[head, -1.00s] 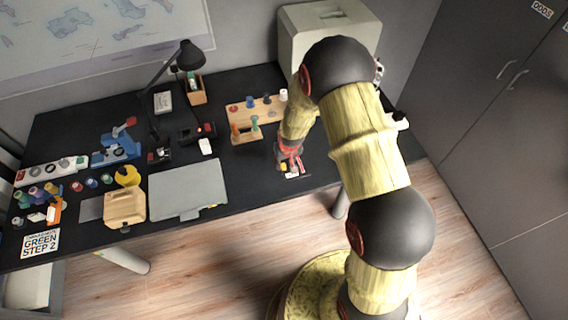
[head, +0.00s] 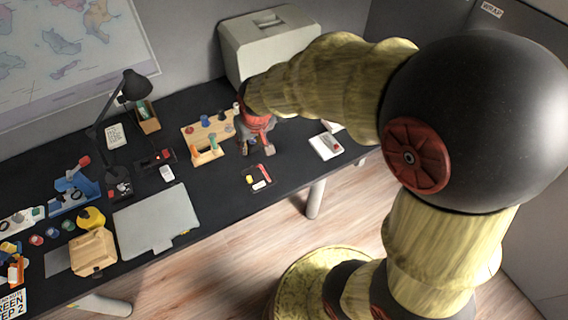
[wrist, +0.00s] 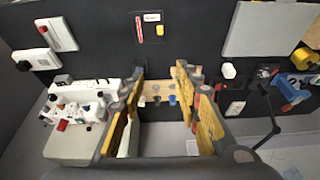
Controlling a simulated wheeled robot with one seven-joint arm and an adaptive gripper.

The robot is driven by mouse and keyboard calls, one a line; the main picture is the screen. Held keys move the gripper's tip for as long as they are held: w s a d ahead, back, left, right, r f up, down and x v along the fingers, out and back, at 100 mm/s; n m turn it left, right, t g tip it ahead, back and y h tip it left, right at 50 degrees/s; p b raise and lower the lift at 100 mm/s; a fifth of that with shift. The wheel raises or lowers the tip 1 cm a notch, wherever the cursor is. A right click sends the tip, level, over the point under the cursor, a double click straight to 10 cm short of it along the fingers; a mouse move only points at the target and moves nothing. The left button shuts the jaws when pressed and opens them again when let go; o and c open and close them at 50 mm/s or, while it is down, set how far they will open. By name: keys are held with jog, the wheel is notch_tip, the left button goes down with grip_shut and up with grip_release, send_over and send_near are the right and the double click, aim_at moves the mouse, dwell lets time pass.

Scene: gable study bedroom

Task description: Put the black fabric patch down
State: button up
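My gripper (head: 257,150) is above the black desk, in front of the wooden rack, in the head view. In the wrist view its yellow fingers (wrist: 161,84) are spread wide, with no object visible between them. I cannot pick out the black fabric patch for certain against the black desk (head: 215,184). A small dark area bearing a red strip (head: 264,174), a yellow piece (head: 249,179) and a white piece (head: 260,186) lies near the front edge, apart from my gripper. The red strip also shows in the wrist view (wrist: 139,30).
The wooden rack (head: 208,156) with coloured pieces stands behind. A closed grey laptop (head: 155,222) lies left. A white pad with a red item (head: 325,147) lies right. A large pale case (head: 265,38) stands at the back. Bare desk surrounds the dark area.

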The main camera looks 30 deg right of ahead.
jog(key=s+r, duration=0.7)
jog(key=s, duration=0.3)
jog(key=s+r+t, duration=0.1)
jog(key=s+r, duration=0.6)
jog(key=s, duration=0.3)
jog(key=shift+s+r, duration=0.4)
notch_tip(320, 180, down, 5)
jog(key=b, duration=0.5)
jog(key=shift+r, duration=0.1)
